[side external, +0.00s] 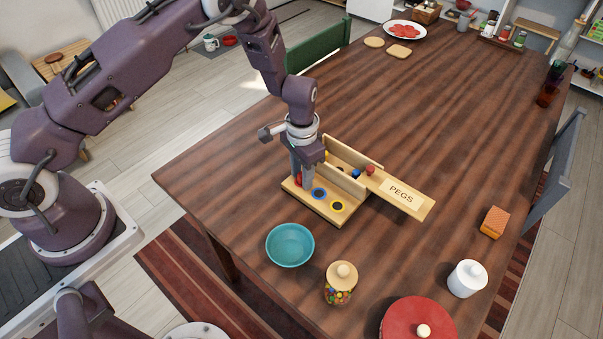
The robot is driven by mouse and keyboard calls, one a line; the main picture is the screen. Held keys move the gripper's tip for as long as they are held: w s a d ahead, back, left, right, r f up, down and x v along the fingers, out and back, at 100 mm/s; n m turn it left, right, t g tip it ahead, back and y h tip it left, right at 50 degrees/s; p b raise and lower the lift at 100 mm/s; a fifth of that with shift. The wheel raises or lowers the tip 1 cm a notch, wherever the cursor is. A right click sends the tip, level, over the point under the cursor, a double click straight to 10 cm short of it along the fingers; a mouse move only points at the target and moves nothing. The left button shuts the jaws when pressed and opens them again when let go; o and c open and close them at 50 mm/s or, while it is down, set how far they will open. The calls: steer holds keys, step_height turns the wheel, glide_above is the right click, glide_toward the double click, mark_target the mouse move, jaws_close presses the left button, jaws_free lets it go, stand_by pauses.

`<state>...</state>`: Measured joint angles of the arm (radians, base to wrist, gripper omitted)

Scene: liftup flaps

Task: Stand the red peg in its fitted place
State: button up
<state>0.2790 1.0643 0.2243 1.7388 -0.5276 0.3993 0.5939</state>
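My gripper (302,181) points down at the left end of a pale wooden block (326,211). Beside its fingertips is a patch of red (298,180), partly hidden by the fingers; I cannot tell whether this is the red peg or a red ring on the block. Whether the fingers are closed on it is unclear. The block also has a blue-ringed hole (319,194) and a yellow-ringed hole (337,206). Behind it, a wooden trough (346,180) shows a small red piece (370,169), a blue piece (357,174) and a bit of yellow (326,155).
A wooden flap marked PEGS (402,195) sticks out right of the trough. A teal bowl (290,246), a candy jar (340,283), a white jar (467,279), a red lidded pot (418,320) and an orange block (495,222) stand nearby. The table beyond is mostly clear.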

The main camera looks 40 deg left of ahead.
step_height(320, 180, up, 12)
step_height(320, 180, up, 10)
steer(key=n+t+h, duration=0.1)
glide_above(301, 174)
steer(key=s, duration=0.3)
steer(key=s+a+r+t, duration=0.2)
steer(key=s+r, duration=0.7)
steer(key=r, duration=0.1)
steer(key=s+a+r+n+t+y, duration=0.1)
steer(key=s+a+r+n+t, duration=0.1)
steer(key=s, duration=1.4)
steer(key=shift+a+r+t, duration=0.3)
steer(key=shift+a+r, duration=0.25)
steer(key=shift+o, duration=0.2)
